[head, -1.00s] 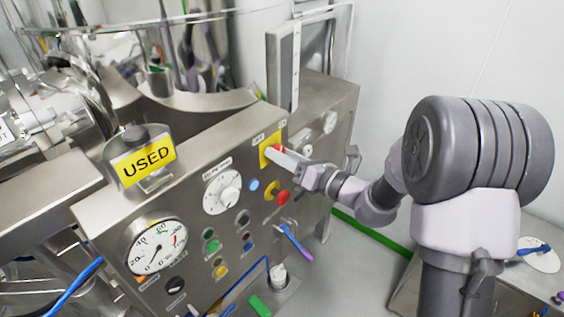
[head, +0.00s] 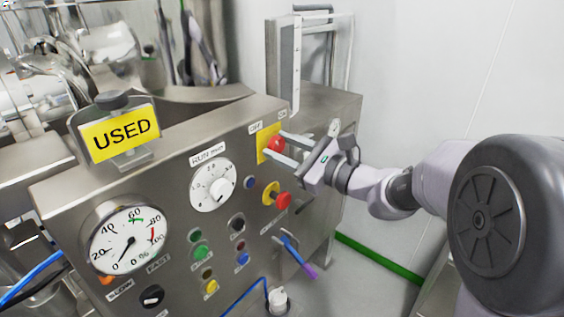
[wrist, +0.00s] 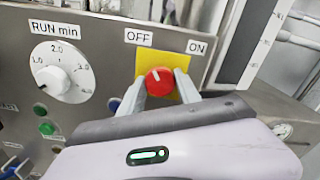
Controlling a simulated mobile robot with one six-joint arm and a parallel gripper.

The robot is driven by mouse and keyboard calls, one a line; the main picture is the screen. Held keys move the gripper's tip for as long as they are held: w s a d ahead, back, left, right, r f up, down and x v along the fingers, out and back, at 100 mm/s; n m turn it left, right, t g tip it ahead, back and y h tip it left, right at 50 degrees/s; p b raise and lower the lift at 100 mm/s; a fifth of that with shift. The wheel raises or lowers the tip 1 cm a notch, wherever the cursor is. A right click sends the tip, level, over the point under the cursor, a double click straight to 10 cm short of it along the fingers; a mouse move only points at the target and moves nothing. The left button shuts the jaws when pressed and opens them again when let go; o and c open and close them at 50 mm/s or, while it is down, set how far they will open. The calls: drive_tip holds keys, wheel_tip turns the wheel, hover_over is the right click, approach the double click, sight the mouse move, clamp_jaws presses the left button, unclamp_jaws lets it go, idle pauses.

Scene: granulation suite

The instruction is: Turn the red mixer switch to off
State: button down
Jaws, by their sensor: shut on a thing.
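The red mixer switch (wrist: 159,80) is a round knob on a yellow plate (wrist: 185,65), under an OFF label at upper left and an ON label at upper right. Its white mark points up and slightly left, toward the OFF side. My gripper (wrist: 158,86) has one finger on each side of the knob and is shut on it. In the head view the red switch (head: 276,144) shows between the fingers of my gripper (head: 272,147), which reach in from the right.
A red knob on yellow (head: 283,200) sits just below my gripper. A USED sign (head: 122,134) stands on top. Floor shows at right.

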drive_tip(key=shift+f+n+b, duration=0.1)
drive_tip(key=shift+n+b, duration=1.1)
drive_tip(key=shift+b, duration=0.3)
drive_tip(key=c, duration=0.9)
unclamp_jaws()
drive_tip(key=shift+o, duration=0.2)
drive_tip(key=v, duration=1.7)
drive_tip(key=shift+s+p, duration=0.2)
drive_tip(key=shift+p, duration=0.15)
drive_tip(key=shift+d, duration=0.15)
